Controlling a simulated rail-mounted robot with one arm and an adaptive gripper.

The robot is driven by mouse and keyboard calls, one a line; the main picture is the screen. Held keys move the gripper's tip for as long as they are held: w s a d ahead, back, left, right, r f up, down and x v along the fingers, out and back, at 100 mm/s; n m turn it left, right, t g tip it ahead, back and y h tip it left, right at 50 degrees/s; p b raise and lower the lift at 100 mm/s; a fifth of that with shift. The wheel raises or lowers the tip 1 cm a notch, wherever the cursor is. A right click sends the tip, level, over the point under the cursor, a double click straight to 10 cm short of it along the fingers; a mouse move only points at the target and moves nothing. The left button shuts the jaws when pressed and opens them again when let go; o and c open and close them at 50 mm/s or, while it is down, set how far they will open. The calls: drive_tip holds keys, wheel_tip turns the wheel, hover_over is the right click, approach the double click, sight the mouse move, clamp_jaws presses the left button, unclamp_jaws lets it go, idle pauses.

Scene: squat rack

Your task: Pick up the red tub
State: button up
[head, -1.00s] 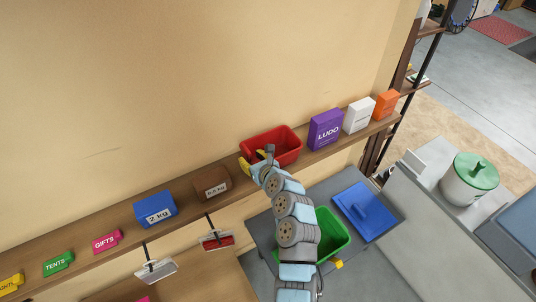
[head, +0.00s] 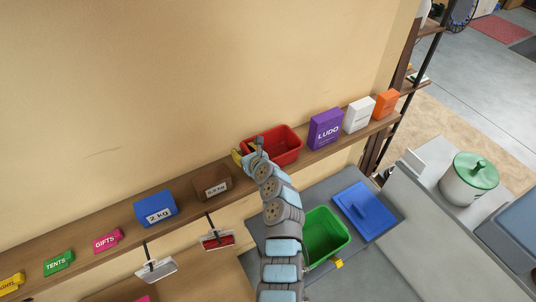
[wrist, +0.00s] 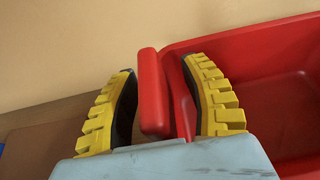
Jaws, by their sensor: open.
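The red tub (head: 283,144) sits on the wooden wall shelf, left of the purple LUDO box. In the wrist view the tub (wrist: 272,88) fills the right side, with its hollow inside showing. A red handle-like bar (wrist: 151,92) stands out from its left end. My gripper (wrist: 160,92) has yellow ridged fingers, open, one on each side of this bar. The right finger overlaps the tub's end in the picture. I cannot tell whether either finger touches. In the head view my gripper (head: 247,155) is at the tub's left end, partly hidden by my arm.
The purple LUDO box (head: 325,129), a white box (head: 358,115) and an orange box (head: 386,104) stand to the right on the shelf. A brown box (head: 212,184) and a blue 2 kg box (head: 155,208) stand to the left. A green tub (head: 328,236) and blue lid (head: 365,211) lie below.

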clamp_jaws()
idle(0.4)
